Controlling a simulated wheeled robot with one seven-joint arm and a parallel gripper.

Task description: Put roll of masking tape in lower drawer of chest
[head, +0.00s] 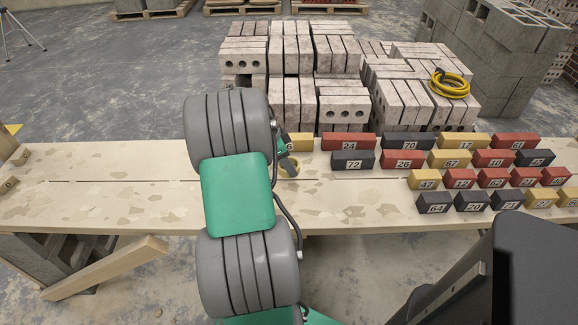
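No chest and no drawer can be made out.
A long plank bench (349,211) crosses the view. Several numbered yellow, red and black blocks (403,159) cover its right part. Behind stand brick stacks (291,60), one with a yellow coil (450,85) on top. A loose board (105,268) leans at lower left.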

